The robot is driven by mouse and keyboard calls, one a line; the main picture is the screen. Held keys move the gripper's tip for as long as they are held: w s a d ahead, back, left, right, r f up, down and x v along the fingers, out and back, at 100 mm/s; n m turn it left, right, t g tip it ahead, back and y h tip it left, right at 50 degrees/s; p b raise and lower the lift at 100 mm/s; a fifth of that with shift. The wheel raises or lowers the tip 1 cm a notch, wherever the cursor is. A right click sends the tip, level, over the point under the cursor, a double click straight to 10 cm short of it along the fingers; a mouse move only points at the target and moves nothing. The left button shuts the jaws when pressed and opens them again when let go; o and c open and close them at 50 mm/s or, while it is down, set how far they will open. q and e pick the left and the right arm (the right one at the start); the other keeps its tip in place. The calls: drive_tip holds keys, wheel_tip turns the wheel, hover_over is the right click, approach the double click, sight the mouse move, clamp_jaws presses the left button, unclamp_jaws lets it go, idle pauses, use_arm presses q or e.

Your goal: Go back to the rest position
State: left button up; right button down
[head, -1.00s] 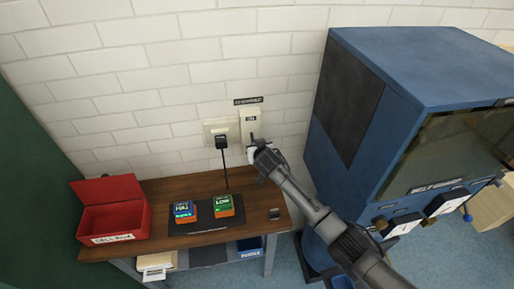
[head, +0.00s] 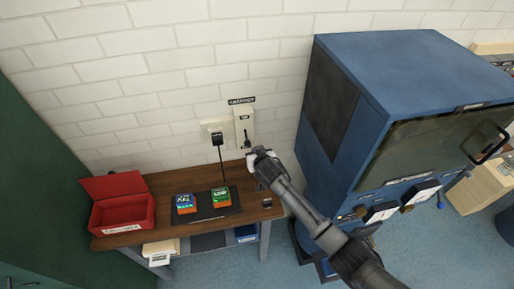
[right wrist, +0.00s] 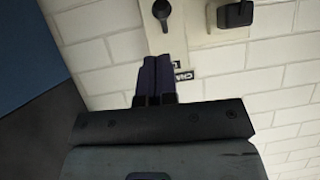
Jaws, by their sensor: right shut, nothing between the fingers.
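My right arm comes in from the lower right in the head view. Its gripper (head: 252,160) is just below and in front of the wall switch box (head: 243,122), above the back right part of the wooden table. In the right wrist view the two fingers (right wrist: 160,76) are together with nothing between them, pointing at the white wall. The switch's dark knob (right wrist: 162,10) shows just beyond the fingertips, apart from them. My left gripper is not in view.
The table (head: 158,212) holds an open red box (head: 122,212), and a dark mat (head: 206,217) with a blue-labelled pack (head: 185,204) and a green-labelled pack (head: 220,198). A black plug (head: 217,139) sits in the wall outlet. A large blue cabinet machine (head: 345,120) stands close right of my arm.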

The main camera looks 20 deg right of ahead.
drive_tip(key=shift+s+r, duration=0.1)
drive_tip(key=shift+s, duration=0.1)
idle(0.6)
drive_tip(key=s+a+r+n+g+p, duration=0.1)
drive_tip(key=s+a+r+n, duration=0.15)
drive_tip(key=s+r, duration=0.45)
drive_tip(key=s+a+r+n+g, duration=0.1)
drive_tip(key=s+r+n, duration=0.2)
drive_tip(key=s+r, duration=0.4)
drive_tip(key=s+f+g+y+p, duration=0.1)
drive_tip(key=s+f, duration=0.5)
drive_tip(key=s, duration=1.1)
drive_tip(key=s+f+m+g+y+p, duration=0.1)
drive_tip(key=s+f+g+p, duration=0.3)
drive_tip(key=s, duration=1.3)
wheel_tip(320, 180, down, 3)
drive_tip(key=shift+s+d+f+g, duration=0.2)
drive_tip(key=shift+s+d+g, duration=0.1)
drive_tip(key=shift+g, duration=0.6)
